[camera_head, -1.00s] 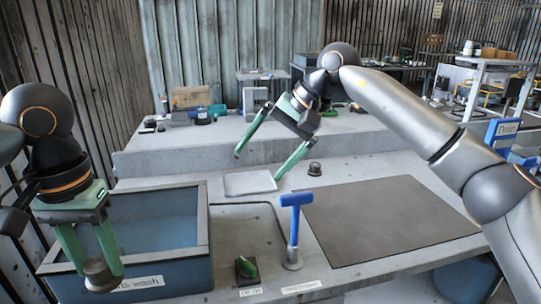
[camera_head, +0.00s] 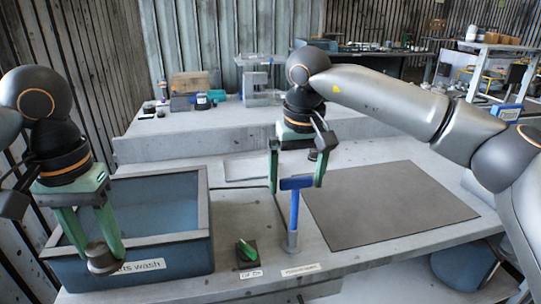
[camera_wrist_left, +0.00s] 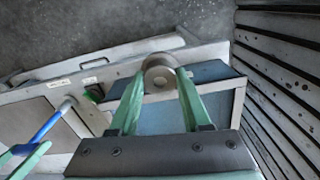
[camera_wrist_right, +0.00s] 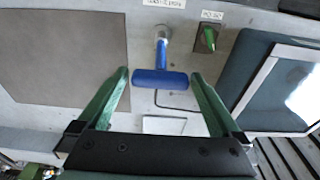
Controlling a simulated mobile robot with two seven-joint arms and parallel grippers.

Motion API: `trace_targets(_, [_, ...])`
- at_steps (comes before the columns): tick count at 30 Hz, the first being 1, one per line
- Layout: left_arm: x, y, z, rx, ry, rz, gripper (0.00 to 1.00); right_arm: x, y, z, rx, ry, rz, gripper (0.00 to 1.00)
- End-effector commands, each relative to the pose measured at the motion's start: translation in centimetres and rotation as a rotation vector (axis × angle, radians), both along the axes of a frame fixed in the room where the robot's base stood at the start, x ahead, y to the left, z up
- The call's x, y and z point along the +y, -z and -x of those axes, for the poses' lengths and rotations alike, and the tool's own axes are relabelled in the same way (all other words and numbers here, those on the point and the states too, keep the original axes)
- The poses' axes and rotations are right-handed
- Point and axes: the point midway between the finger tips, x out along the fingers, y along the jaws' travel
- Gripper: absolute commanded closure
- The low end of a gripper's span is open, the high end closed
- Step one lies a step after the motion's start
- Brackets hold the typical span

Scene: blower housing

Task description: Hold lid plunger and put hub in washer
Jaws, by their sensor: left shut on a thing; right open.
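The hub (camera_head: 102,260), a grey round part, is held between the fingertips of my left gripper (camera_head: 98,246). In the left wrist view the hub (camera_wrist_left: 160,67) shows over the edge of the washer. The washer is a blue-grey open bin (camera_head: 203,225) with a wash label on its front; the hub appears in front of that wall. The lid plunger, which I take to be the blue T-handled tool (camera_head: 294,205), stands upright in a small metal base. My right gripper (camera_head: 297,186) is open, its fingers on either side of the blue handle (camera_wrist_right: 160,79), not closed on it.
A green part in a small dark base (camera_head: 247,250) stands between washer and plunger. A dark mat (camera_head: 390,210) lies clear at right. Several items sit on the rear ledge.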

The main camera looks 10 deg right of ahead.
Motion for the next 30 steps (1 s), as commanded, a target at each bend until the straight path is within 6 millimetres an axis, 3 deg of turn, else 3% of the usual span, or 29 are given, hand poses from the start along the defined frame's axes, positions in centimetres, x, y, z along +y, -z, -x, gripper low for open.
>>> trace_targets(7, [0.0,0.0,0.0,-0.001,0.0,0.0,1.0,0.0,2.9,-0.3,0.001,0.0,0.0,0.0])
trace_targets(18, [0.0,0.0,0.0,-0.001,0.0,0.0,1.0,0.0,3.4,-0.4,0.0,0.001,-0.001,0.0])
trace_targets(30, [0.0,0.0,0.0,-0.001,0.0,0.0,1.0,0.0,3.4,-0.4,0.0,0.001,-0.001,0.44])
